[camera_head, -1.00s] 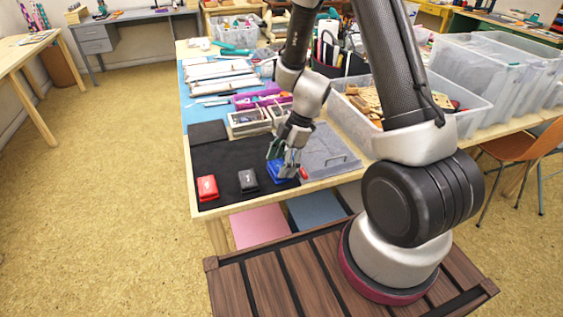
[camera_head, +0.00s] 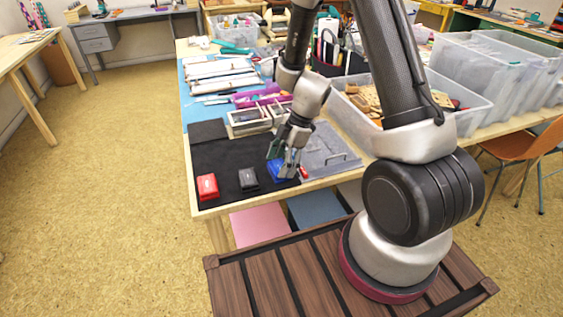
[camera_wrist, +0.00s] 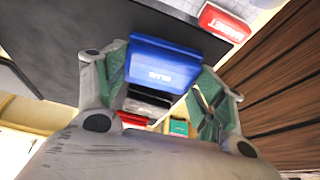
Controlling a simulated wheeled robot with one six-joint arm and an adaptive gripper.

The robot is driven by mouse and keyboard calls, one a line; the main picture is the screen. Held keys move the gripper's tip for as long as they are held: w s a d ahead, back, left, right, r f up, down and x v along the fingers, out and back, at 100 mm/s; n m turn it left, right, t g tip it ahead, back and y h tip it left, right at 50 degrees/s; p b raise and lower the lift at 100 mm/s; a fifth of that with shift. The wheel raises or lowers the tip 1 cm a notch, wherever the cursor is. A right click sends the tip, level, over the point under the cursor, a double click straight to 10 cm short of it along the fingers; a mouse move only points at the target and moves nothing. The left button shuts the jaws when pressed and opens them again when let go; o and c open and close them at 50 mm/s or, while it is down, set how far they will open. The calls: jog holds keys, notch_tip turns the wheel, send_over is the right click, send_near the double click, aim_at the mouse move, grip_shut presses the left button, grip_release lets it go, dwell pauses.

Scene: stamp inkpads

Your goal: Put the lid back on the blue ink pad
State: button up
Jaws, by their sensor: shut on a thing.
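My gripper (camera_head: 284,160) is low over the front right part of the black mat. It is shut on the blue lid (camera_wrist: 165,62), which has pale lettering and sits between the green finger pads in the wrist view. In the head view the blue piece (camera_head: 276,172) shows just under the fingers, partly hidden by them. I cannot tell whether the blue pad's base lies under the lid or whether the two touch.
A black ink pad (camera_head: 248,179) and a red ink pad (camera_head: 207,187) stand to the left on the black mat (camera_head: 222,160). A small red labelled item (camera_wrist: 224,22) is close by at the table edge. A grey clear lid (camera_head: 328,152) lies to the right. Wooden trays (camera_head: 248,122) stand behind.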

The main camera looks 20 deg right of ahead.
jog(key=o, duration=0.8)
jog(key=shift+o, duration=0.8)
jog(key=shift+r, duration=0.1)
jog(key=shift+r, duration=3.4)
